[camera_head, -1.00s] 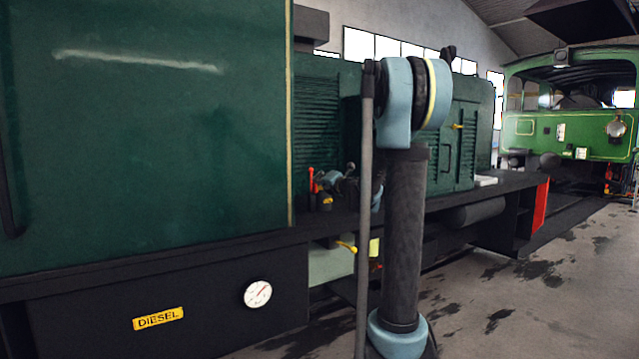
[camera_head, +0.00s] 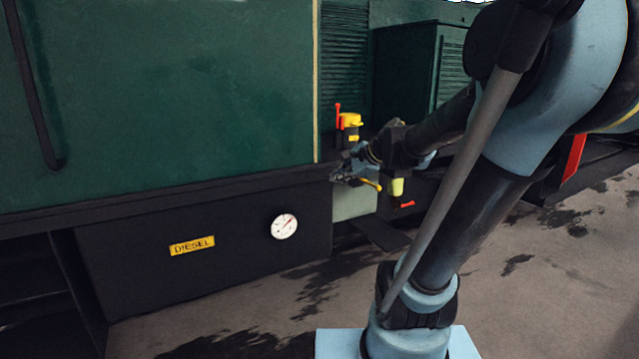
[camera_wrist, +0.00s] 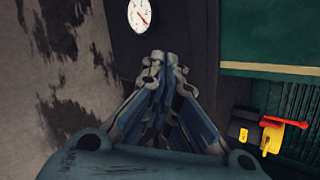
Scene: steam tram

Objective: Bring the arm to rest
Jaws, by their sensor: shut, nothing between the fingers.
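My gripper (camera_head: 342,174) is in front of the green locomotive's side, just beside the corner of the dark lower panel in the head view. In the wrist view its fingers (camera_wrist: 163,60) are closed together with nothing held. My arm leans up to the right from its base and bends back down to the gripper. Part of the locomotive behind the arm is hidden.
A yellow and red fitting (camera_head: 349,122) stands on the ledge close behind my gripper, and it also shows in the wrist view (camera_wrist: 270,139). A yellow handle (camera_head: 370,184) and a white dial (camera_head: 284,227) are nearby. Stained floor (camera_head: 560,260) is open at right.

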